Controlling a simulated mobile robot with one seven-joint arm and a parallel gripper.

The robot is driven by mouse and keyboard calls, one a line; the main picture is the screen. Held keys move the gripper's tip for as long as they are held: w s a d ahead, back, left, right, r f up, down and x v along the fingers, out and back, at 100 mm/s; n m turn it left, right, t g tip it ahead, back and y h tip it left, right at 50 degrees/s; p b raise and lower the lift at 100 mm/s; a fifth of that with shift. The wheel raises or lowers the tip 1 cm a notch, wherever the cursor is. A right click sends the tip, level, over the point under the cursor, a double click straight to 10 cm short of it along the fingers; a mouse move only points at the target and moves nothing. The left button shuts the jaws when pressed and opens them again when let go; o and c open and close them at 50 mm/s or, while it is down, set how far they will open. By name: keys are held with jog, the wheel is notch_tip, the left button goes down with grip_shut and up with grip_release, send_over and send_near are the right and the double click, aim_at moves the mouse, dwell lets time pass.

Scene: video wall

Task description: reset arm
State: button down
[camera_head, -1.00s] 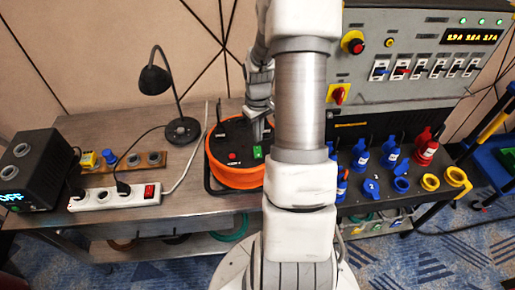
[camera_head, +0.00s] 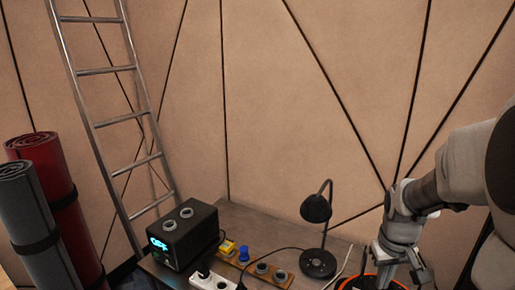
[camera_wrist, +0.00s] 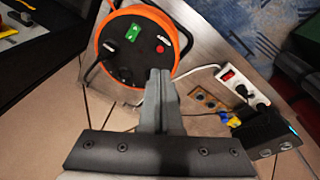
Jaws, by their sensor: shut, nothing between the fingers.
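My gripper (camera_wrist: 159,76) is shut and empty. In the wrist view its two dark fingers are together, pointing at the orange cable reel (camera_wrist: 104,27), and overlap the reel's lower right edge in the picture. Whether they touch it I cannot tell. In the head view my arm comes in from the right, and my gripper (camera_head: 408,272) hangs over the back right of the table. Only a sliver of the orange reel (camera_head: 352,284) shows there at the bottom edge.
A black desk lamp (camera_head: 318,236) stands left of my gripper. Further left are a white power strip (camera_head: 212,281), a board with sockets (camera_head: 262,266) and a black power box (camera_head: 184,236). A ladder (camera_head: 112,121) and rolled mats (camera_head: 48,215) stand at the left.

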jog(key=s+a+r+t+y, duration=0.1)
jog(key=s+a+r+t, duration=0.3)
jog(key=s+a+r, duration=0.9)
jog(key=shift+a+r, duration=0.15)
jog(key=shift+a, duration=0.55)
jog(key=shift+s+d, duration=0.1)
jog(key=shift+d, duration=0.1)
